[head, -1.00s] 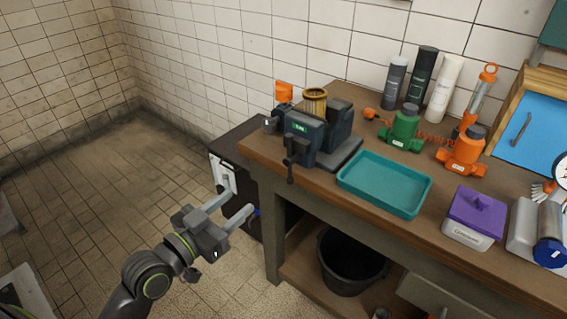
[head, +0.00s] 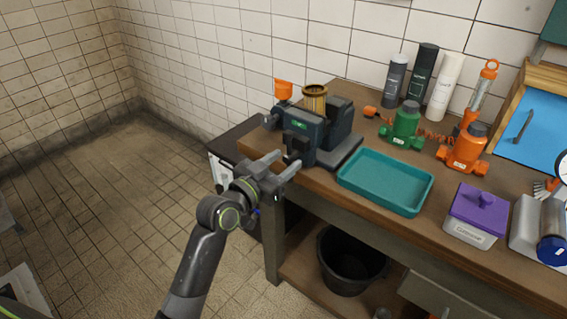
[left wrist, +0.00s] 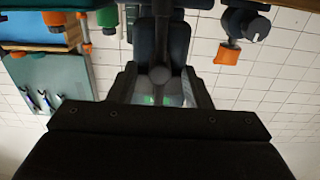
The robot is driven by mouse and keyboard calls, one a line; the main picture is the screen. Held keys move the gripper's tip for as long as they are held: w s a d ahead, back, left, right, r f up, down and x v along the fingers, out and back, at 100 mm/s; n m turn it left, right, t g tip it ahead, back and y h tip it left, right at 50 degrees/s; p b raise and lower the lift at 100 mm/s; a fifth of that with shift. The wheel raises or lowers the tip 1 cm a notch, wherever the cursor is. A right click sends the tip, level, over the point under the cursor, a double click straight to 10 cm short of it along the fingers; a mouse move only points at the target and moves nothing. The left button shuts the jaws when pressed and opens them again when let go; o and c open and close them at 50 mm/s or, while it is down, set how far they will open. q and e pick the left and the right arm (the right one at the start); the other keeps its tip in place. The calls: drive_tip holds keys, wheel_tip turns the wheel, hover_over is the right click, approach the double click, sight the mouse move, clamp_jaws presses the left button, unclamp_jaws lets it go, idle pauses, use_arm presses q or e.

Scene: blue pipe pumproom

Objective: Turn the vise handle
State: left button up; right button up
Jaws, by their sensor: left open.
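The dark blue-grey vise (head: 325,130) stands at the left corner of the wooden workbench, with a small green label on its front. Its dark handle (head: 293,152) is at the front face; the lower part is partly hidden by my gripper. My left gripper (head: 282,161) is open just in front of the handle, its two grey fingers pointing at it. In the left wrist view the handle bar (left wrist: 162,45) runs vertically, with a round hub between the open fingers of my left gripper (left wrist: 160,72). I cannot tell whether either finger touches it. My right gripper is not in view.
A teal tray (head: 385,208) lies right of the vise, beside green (head: 404,130) and orange (head: 465,152) valve bodies. A purple-lidded container (head: 477,214) is farther right. A black bucket (head: 350,262) stands under the workbench.

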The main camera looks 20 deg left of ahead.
use_arm(q)
drive_tip(key=shift+w+d, duration=0.1)
drive_tip(key=shift+w, duration=0.2)
clamp_jaws()
idle(0.4)
